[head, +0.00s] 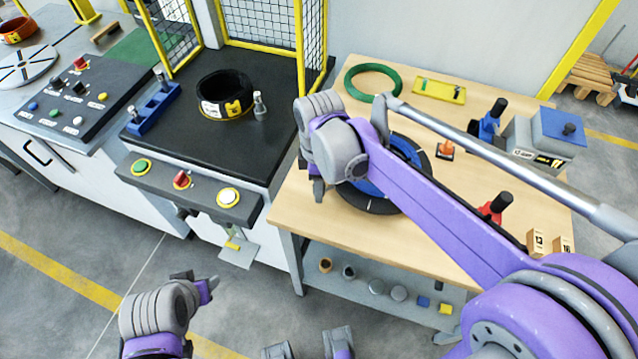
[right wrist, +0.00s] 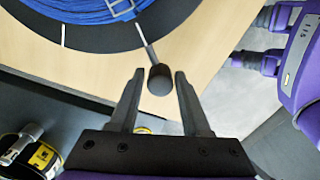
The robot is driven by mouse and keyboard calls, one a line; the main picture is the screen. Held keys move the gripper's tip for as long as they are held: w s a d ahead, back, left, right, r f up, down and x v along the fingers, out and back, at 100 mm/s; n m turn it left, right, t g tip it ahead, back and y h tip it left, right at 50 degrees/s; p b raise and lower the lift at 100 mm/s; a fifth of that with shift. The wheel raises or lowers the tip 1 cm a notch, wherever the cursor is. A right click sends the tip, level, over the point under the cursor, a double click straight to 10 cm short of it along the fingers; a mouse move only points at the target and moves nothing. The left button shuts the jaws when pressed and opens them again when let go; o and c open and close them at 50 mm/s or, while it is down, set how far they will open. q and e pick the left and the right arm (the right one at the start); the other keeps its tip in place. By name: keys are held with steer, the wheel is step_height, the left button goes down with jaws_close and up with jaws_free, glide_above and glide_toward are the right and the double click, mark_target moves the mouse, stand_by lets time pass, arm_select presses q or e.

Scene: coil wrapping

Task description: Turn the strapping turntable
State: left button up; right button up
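The strapping turntable is a black disc with white marks (right wrist: 88,46) on the wooden bench, bearing a blue coil (right wrist: 75,8). In the head view the turntable (head: 372,204) is partly hidden behind my right arm. A short rod with a dark round knob (right wrist: 160,80) sticks out from its rim. My right gripper (right wrist: 160,74) is open, its two fingers on either side of the knob with gaps visible; it shows in the head view (head: 318,188) at the turntable's left. My left gripper (head: 205,284) is low at the left, over the floor; its opening is unclear.
A black-topped station (head: 210,150) with a dark coil (head: 226,94) and push-buttons stands left of the bench (head: 290,218). On the bench are a green ring (head: 348,80), a yellow tray (head: 438,91), a blue-handled tool (head: 488,126), a red-handled tool (head: 492,208) and a grey box (head: 540,140).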

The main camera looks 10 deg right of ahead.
jaws_close()
stand_by(1.1)
